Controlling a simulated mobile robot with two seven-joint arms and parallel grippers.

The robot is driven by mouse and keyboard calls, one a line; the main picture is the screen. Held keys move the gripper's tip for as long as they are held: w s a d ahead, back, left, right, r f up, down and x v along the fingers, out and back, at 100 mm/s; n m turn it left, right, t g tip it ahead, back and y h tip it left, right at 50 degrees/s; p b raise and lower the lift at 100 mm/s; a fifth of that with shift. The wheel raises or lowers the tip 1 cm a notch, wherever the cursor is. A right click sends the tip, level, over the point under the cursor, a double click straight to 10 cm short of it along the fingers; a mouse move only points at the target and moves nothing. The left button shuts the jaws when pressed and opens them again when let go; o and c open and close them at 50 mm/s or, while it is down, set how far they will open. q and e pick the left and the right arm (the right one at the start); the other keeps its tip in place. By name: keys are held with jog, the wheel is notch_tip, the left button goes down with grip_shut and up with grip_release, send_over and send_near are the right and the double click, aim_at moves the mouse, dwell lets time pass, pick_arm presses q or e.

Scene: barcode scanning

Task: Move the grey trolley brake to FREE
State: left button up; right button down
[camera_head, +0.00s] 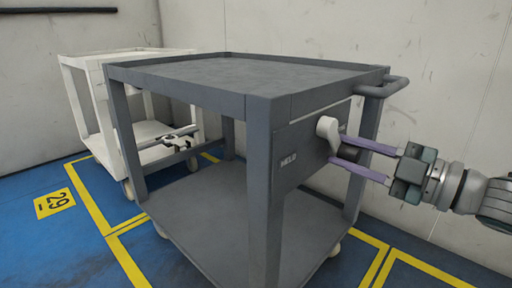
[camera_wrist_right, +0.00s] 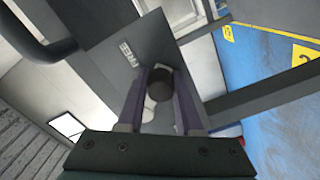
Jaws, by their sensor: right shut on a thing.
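The grey trolley (camera_head: 262,98) stands in the middle of the head view. A dark panel on its right side carries the word HELD (camera_head: 288,161). A white brake lever (camera_head: 328,131) shows on this panel to the right of that word. My right gripper (camera_head: 334,150) reaches in from the right and is shut, its purple fingers on either side of the lever's dark round knob (camera_wrist_right: 158,83). The word FREE (camera_wrist_right: 130,53) shows on the panel in the right wrist view, just above the fingertips. The fingers partly hide the lever. My left gripper is not in view.
A white trolley (camera_head: 125,52) stands behind on the left, near the wall. The grey trolley's push handle (camera_head: 384,90) sticks out above my right gripper. Yellow lines (camera_head: 89,199) and a 29 marking (camera_head: 54,203) are on the blue floor.

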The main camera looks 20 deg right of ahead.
jog(key=shift+d+f, duration=0.1)
jog(key=shift+f, duration=0.05)
dwell(0.3)
jog(key=c, duration=0.6)
grip_release()
jog(key=shift+s+d+r, duration=0.1)
jog(key=shift+s+r, duration=0.1)
jog(key=p+v, duration=0.3)
jog(key=v, duration=0.6)
jog(key=shift+s+p, duration=0.25)
jog(key=shift+p, duration=0.15)
jog(key=shift+d+f, duration=0.1)
